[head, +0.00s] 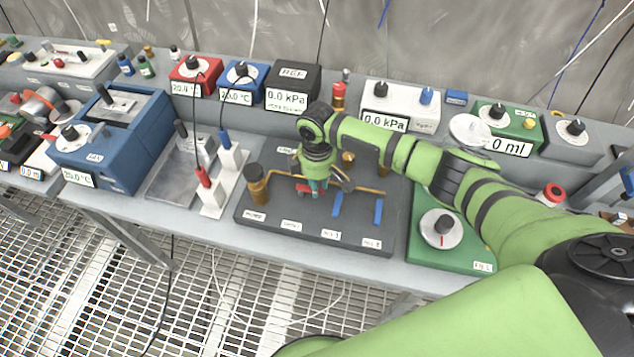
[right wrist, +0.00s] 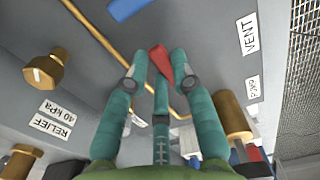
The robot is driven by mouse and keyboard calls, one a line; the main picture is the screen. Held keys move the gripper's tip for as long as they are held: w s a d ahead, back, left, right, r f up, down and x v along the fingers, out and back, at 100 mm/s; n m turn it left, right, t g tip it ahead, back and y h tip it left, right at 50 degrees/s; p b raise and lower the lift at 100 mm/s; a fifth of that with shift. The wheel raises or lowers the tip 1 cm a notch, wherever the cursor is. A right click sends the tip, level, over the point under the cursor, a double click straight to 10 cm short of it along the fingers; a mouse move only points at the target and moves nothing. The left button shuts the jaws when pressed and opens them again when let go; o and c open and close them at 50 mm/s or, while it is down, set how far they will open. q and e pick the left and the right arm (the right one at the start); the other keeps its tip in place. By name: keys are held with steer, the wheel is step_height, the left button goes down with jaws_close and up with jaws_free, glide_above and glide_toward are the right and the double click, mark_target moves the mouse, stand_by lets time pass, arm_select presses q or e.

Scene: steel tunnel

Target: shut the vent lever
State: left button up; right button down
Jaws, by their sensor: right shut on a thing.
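The vent lever is a small red handle (head: 303,189) on the dark grey valve panel (head: 300,228). In the right wrist view the red lever (right wrist: 160,58) sits between my teal fingertips, at a slant to the brass pipe. The VENT label (right wrist: 249,37) is to its right there. My right gripper (head: 317,188) points down at the panel, and its fingers (right wrist: 159,74) are closed in around the red lever. The gripper hides part of the lever and its valve in the head view. My left gripper is not in view.
Two blue levers (head: 337,206) (head: 378,211) stand just right of the gripper. A brass pump fitting (head: 256,184) is on the panel's left. White stands with probes (head: 223,180) are further left, and a green box with a dial (head: 441,232) is on the right.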

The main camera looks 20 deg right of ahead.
steer(key=shift+w+r, duration=0.1)
steer(key=c, duration=1)
jaws_free()
steer(key=shift+c, duration=0.2)
step_height(320, 180, up, 12)
